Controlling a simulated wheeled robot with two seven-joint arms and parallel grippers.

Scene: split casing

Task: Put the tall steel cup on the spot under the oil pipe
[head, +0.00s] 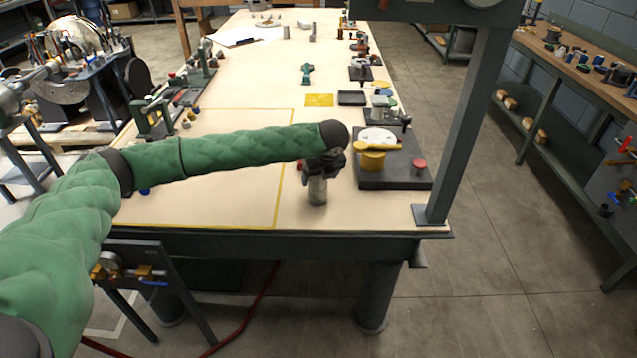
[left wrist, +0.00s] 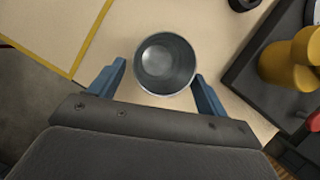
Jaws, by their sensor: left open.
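The tall steel cup (head: 317,190) stands upright on the table near its front edge, below my left gripper. In the left wrist view I look down into the open cup (left wrist: 166,65), which appears empty. My left gripper (head: 325,168) is above the cup in the head view. In the left wrist view the blue fingers of the left gripper (left wrist: 160,80) are apart, one on each side of the cup, with gaps between them and its wall. The right gripper is not in view. I cannot make out the oil pipe or the spot under it for certain.
A dark base (head: 395,180) with a yellow cylinder (head: 372,161) and a red knob (head: 419,166) stands just right of the cup. A yellow line marks an area to the left. A grey post (head: 465,120) rises at the right table edge. A yellow square (head: 319,100) lies farther back.

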